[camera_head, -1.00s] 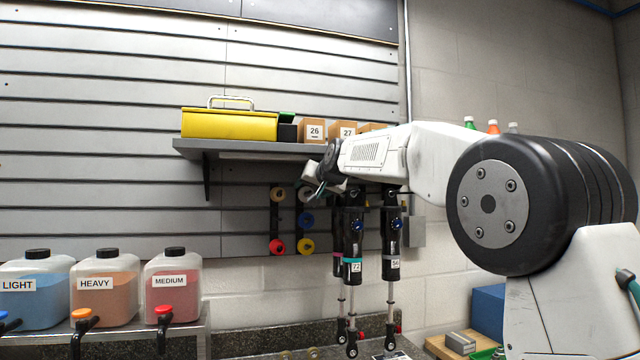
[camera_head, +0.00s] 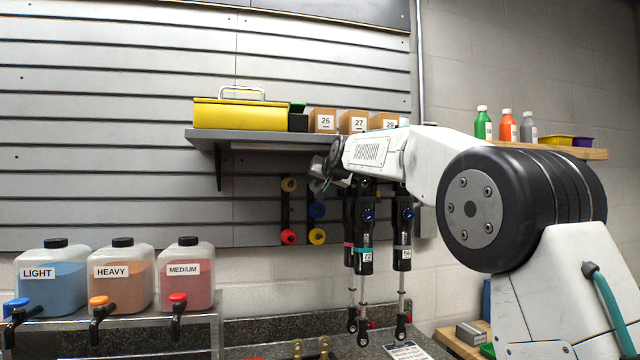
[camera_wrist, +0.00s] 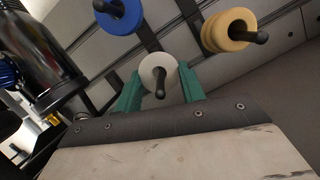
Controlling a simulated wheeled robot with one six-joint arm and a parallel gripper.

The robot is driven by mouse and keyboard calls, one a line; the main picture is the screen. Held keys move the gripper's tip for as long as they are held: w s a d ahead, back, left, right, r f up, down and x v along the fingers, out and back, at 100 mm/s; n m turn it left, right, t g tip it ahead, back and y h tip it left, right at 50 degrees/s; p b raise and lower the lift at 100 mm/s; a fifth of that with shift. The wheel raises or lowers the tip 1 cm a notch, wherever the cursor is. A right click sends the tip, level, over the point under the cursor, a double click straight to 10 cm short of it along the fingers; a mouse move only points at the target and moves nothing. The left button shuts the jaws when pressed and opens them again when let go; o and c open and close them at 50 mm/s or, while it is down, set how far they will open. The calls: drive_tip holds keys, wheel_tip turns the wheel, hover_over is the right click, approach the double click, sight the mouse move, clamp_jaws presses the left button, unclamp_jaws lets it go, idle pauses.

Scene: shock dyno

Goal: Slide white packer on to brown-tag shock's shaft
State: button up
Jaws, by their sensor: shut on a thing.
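The white packer (camera_wrist: 151,68) is a ring between the teal fingers of my gripper (camera_wrist: 160,88) in the wrist view. My gripper is shut on it, and a dark peg tip pokes through its hole. In the head view my gripper (camera_head: 326,184) is at the peg rack and mostly hides the packer. Several black shocks hang upright to its right, shafts down: one with a teal tag (camera_head: 363,254), one with a pale tag (camera_head: 402,253), and one behind with a pink band (camera_head: 348,244). I cannot make out a brown tag.
Blue (camera_wrist: 118,18) and tan (camera_wrist: 228,32) packers sit on neighbouring pegs. Red (camera_head: 288,237) and yellow (camera_head: 317,237) ones hang lower. A shelf (camera_head: 265,137) with a yellow toolbox (camera_head: 240,115) is above my gripper. Fluid jugs (camera_head: 120,280) stand at lower left.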

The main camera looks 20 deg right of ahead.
drive_tip(key=shift+v, duration=1.3)
clamp_jaws()
drive_tip(key=shift+a, duration=0.2)
drive_tip(key=shift+s, duration=0.65)
drive_tip(key=shift+s, duration=0.1)
drive_tip(key=shift+s, duration=0.65)
drive_tip(key=shift+s, duration=0.15)
drive_tip(key=shift+s, duration=0.55)
drive_tip(key=shift+s, duration=0.15)
